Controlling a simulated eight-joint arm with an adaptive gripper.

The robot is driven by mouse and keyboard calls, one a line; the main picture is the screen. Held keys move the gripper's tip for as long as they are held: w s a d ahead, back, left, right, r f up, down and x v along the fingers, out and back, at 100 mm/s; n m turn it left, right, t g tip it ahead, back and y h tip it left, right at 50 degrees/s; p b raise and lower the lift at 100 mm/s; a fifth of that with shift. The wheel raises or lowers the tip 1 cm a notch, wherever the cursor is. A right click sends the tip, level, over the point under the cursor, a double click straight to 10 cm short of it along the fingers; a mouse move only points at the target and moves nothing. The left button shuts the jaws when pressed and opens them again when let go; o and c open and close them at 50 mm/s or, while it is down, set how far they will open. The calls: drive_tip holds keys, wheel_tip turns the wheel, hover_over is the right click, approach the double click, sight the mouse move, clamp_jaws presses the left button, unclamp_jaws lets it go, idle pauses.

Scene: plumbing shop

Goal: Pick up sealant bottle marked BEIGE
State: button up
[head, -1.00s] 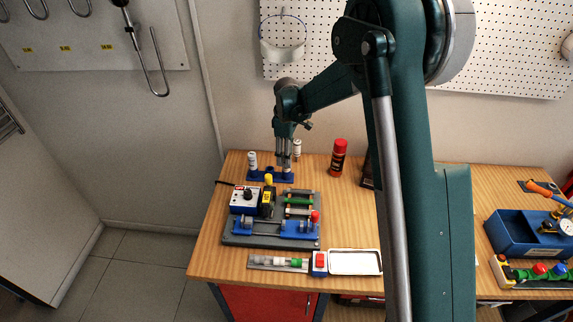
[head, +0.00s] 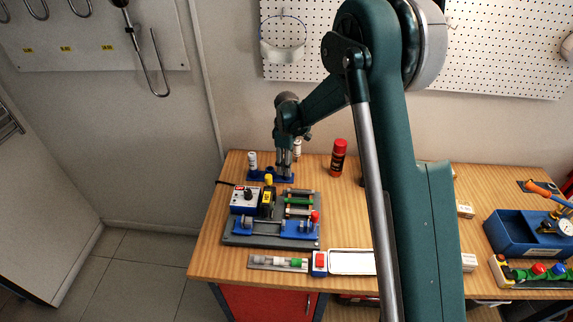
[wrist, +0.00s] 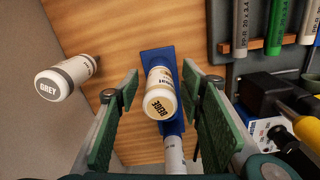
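The bottle marked BEIGE (wrist: 160,98) is white with a cream cap end and stands in the blue rack (wrist: 150,58) in the wrist view. My gripper (wrist: 160,78) is open, with one green-padded finger on each side of this bottle and a visible gap on both sides. In the head view my gripper (head: 284,174) is over the right end of the blue rack (head: 256,178) and hides the BEIGE bottle. A bottle marked GREY (wrist: 68,77) stands apart from the rack, left of my fingers in the wrist view.
Another white bottle (head: 252,160) stands at the rack's left end. A red can (head: 338,157) stands to the right. A blue and grey fixture (head: 240,238) with a small control box (head: 244,201) lies in front.

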drive_tip(key=shift+c, duration=0.3)
drive_tip(key=c, duration=1)
drive_tip(key=shift+o, duration=0.2)
drive_tip(key=shift+r, duration=0.1)
drive_tip(key=shift+r, duration=4.95)
